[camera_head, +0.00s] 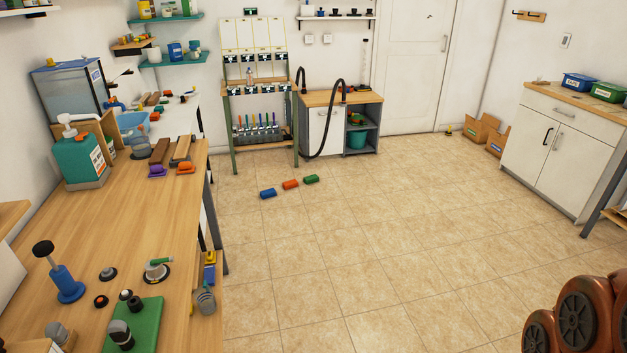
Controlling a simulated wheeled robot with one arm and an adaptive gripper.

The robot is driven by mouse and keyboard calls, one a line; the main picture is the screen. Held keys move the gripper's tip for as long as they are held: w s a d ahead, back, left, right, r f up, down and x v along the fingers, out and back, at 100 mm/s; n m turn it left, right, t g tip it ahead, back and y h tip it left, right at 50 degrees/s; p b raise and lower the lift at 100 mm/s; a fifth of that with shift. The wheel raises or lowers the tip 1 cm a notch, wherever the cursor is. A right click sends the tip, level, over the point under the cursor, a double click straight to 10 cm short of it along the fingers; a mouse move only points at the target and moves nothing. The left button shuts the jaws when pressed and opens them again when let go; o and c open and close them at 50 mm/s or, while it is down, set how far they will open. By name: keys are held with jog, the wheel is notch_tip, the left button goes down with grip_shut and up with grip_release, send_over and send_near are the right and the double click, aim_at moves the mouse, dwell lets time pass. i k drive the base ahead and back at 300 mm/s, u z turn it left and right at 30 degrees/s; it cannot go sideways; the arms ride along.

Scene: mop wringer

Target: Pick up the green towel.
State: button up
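A small green block-like bundle (311,179), which looks like the folded green towel, lies on the tiled floor in front of the sink cabinet. It is the rightmost of a short row, with an orange bundle (290,185) and a blue bundle (268,193) to its left. The three lie close together but apart. It is too small to make out its cloth or folds. Nothing covers it. My gripper is outside the picture, so its state is hidden.
A long wooden workbench (130,215) with bottles and tools runs along the left. A sink cabinet (318,128) with a black hose stands behind the bundles. A white cabinet (541,172) stands at right. The tiled floor (385,245) between is clear.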

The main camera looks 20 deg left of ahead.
aim_at(308, 179)
jog(key=z, duration=0.2)
jog(key=i, duration=4.75)
jog(key=u, duration=0.65)
jog(key=i, duration=1.75)
jog(key=u, duration=1.8)
jog(key=i, duration=1.3)
jog(key=u, duration=0.65)
